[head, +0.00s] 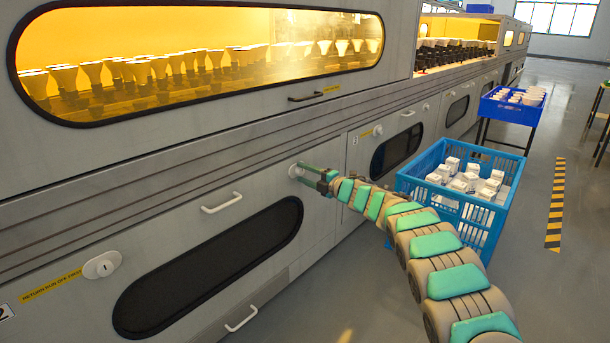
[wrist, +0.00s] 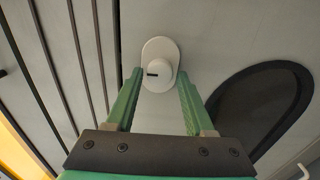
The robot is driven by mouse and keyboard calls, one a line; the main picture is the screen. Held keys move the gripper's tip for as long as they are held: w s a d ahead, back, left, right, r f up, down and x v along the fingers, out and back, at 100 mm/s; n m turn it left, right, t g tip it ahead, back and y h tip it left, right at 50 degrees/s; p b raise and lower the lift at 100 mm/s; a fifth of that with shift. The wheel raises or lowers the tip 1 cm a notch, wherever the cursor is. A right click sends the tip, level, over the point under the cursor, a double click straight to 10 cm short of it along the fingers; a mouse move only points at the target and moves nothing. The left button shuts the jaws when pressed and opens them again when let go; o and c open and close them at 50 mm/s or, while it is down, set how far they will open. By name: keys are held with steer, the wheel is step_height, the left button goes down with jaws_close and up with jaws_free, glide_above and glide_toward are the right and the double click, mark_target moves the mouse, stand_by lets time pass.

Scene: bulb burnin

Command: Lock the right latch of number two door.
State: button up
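The number two door (head: 262,205) is the lower grey panel with a long dark window; a "2" tag (head: 4,312) shows at its left end. Its right latch (head: 293,172) is a white oval plate at the panel's upper right, partly hidden by my fingers. In the wrist view the latch plate (wrist: 160,44) carries a round knob with a short dark slot lying across the picture. My gripper (head: 301,171) is at this latch. Its two green fingers are apart, one on each side of the knob; whether they touch it I cannot tell.
White handles (head: 222,202) stick out from the panel. A blue crate (head: 440,205) of white boxes stands right of my arm, close to it. A blue tray (head: 511,110) on a stand is farther back. The floor (head: 540,290) at the right is clear.

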steer(key=shift+o, duration=1)
steer(key=shift+d, duration=0.1)
steer(key=v, duration=0.7)
steer(key=shift+s+d, duration=0.25)
steer(key=shift+d, duration=0.05)
